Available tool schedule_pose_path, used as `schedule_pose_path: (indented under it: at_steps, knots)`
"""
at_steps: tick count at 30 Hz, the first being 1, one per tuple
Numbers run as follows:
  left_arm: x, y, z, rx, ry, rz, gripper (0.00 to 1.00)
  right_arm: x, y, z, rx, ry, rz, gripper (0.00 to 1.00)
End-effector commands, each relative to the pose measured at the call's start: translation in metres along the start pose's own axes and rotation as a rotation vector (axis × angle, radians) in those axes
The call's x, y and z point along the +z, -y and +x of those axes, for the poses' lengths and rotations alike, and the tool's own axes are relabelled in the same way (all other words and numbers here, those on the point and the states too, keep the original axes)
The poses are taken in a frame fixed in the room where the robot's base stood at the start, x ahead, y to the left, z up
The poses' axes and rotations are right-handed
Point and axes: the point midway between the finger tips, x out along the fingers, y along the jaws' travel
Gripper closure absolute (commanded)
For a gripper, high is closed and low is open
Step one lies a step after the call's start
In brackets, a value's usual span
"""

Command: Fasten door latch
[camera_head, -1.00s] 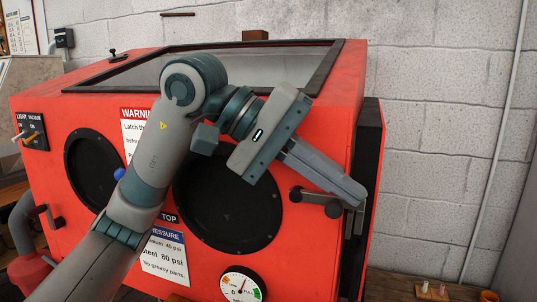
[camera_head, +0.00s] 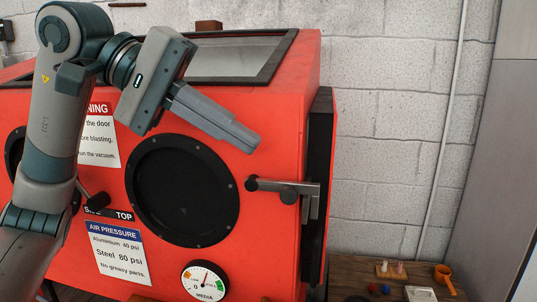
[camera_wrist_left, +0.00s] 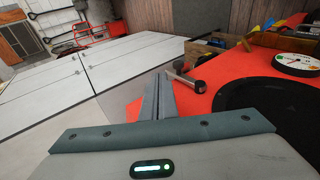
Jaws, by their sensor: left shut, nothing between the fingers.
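The door latch (camera_head: 272,186) is a dark horizontal lever with a round knob at its left end, on the red cabinet's front near its right edge. Its right end meets a grey bracket (camera_head: 311,203) at the edge of the dark door (camera_head: 319,175). My left gripper (camera_head: 249,142) is shut and empty, above and left of the latch and apart from it. In the left wrist view the shut fingers (camera_wrist_left: 158,97) point toward the cabinet's edge, with the latch (camera_wrist_left: 187,81) just to their right. My right gripper is not in view.
The red blasting cabinet (camera_head: 275,130) fills the middle, with a black round glove port (camera_head: 182,190) and a pressure gauge (camera_head: 204,281). Space before the wall is open.

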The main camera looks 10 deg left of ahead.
Motion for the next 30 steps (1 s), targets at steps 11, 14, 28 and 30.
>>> schedule_pose_path:
  at_steps: [11, 14, 28, 30]
  knots:
    - [-0.001, 0.0, -0.066, 0.0, -0.002, 0.0, 1.0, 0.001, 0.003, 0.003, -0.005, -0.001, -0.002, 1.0]
    - [0.0, -0.001, -0.074, 0.001, 0.0, 0.0, 1.0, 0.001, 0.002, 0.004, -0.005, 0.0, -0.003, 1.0]
    - [0.0, 0.0, -0.079, 0.0, 0.0, 0.0, 1.0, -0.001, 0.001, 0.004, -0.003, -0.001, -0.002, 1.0]
    - [0.0, 0.0, -0.079, 0.0, 0.0, 0.0, 1.0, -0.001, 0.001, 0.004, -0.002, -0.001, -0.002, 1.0]
